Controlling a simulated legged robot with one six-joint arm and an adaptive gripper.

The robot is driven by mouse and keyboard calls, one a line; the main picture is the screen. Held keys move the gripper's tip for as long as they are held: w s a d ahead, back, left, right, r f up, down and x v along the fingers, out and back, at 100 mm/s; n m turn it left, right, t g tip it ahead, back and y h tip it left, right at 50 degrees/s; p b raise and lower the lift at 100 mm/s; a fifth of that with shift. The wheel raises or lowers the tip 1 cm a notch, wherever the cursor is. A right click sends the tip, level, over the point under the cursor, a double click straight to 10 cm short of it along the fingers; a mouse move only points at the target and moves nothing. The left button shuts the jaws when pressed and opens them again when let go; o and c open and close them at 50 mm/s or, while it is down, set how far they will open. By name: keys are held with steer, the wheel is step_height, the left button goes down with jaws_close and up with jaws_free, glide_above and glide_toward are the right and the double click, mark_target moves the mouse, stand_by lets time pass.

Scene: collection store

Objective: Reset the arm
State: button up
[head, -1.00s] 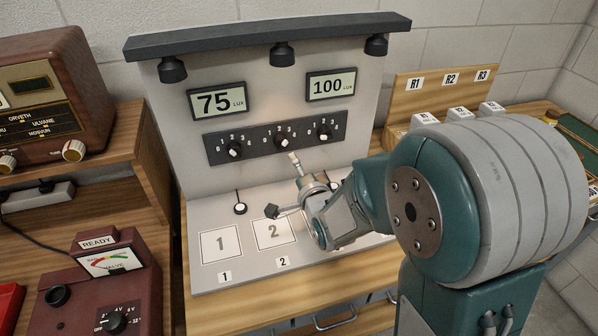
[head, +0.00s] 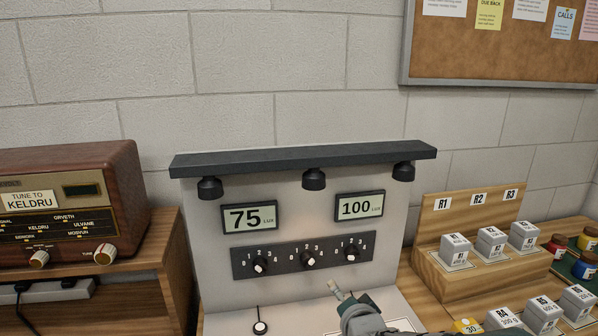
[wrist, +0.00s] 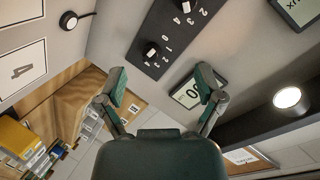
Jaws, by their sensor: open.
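My gripper (wrist: 161,85) shows in the wrist view with its two green-padded fingers spread wide and nothing between them. Beyond it are the grey panel, a dial strip (wrist: 165,42) and a small display (wrist: 187,92). In the head view my arm's end (head: 345,298) is at the bottom edge, in front of the light panel and below its dial strip (head: 303,256). Most of my arm is out of that view.
The panel carries displays reading 75 (head: 249,218) and 100 (head: 359,206), under a dark lamp bar (head: 303,160). A brown radio (head: 70,205) stands left. A wooden rack (head: 470,235) with labelled weights stands right. A corkboard (head: 500,45) hangs behind.

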steer(key=s+d+r+n+g, duration=0.1)
steer(key=s+d+n+g, duration=0.1)
steer(key=s, duration=0.5)
steer(key=s+d+r+n+g+h, duration=0.1)
steer(key=s+d+n+g, duration=0.1)
steer(key=s, duration=0.6)
steer(key=s+d+r+n+g+h, duration=0.1)
steer(key=s+n+g, duration=0.3)
steer(key=s, duration=0.4)
steer(key=shift+d+r+n, duration=0.55)
steer(key=shift+r+n, duration=0.05)
